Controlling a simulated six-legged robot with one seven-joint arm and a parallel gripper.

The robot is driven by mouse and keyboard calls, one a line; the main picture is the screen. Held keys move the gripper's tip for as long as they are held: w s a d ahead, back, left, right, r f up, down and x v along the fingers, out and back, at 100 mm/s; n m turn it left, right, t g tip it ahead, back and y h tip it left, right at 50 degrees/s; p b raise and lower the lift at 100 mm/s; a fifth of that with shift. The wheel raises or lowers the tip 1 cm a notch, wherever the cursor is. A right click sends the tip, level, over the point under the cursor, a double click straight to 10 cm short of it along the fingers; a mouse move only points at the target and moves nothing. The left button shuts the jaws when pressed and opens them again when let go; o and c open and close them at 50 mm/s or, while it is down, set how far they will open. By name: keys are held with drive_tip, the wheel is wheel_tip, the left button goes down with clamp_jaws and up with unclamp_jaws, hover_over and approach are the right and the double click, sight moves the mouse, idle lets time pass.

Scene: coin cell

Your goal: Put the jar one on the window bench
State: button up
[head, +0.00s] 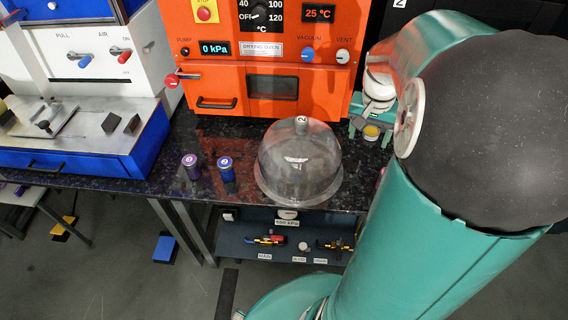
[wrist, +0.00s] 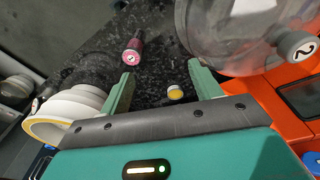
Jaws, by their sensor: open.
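A clear glass bell jar (head: 300,165) with a grey knob marked 2 stands on the dark speckled bench; it fills the upper right of the wrist view (wrist: 225,35). No jar clearly marked one can be made out. A purple-capped vial (head: 191,166) and a blue-capped vial (head: 226,168) stand left of the bell jar; their marks are too small to read. My gripper (wrist: 162,88) is open, with a yellow-topped piece (wrist: 175,94) seen between its fingers, not visibly gripped. In the head view my gripper (head: 370,132) is right of the bell jar. I cannot identify the window bench.
An orange drying oven (head: 273,100) stands behind the bell jar. A blue and white machine (head: 85,140) is at left. The dark bench (head: 180,140) has free room around the vials. A magenta-capped vial (wrist: 131,55) and pale stacked rings (wrist: 75,102) are near my fingers.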

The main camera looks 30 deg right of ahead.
drive_tip(key=s+a+r+n+t, duration=0.1)
drive_tip(key=s+a+r+n, duration=0.1)
drive_tip(key=a, duration=0.7)
drive_tip(key=s+a+r+n+t, duration=0.2)
drive_tip(key=a+r+n, duration=0.1)
drive_tip(key=a, duration=0.6)
drive_tip(key=s+a+r+n+t+y, duration=0.1)
drive_tip(key=s+a+r+n+t, duration=0.1)
drive_tip(key=a+n, duration=0.3)
drive_tip(key=a+r, duration=0.1)
drive_tip(key=a, duration=0.3)
drive_tip(key=shift+s+r, duration=0.2)
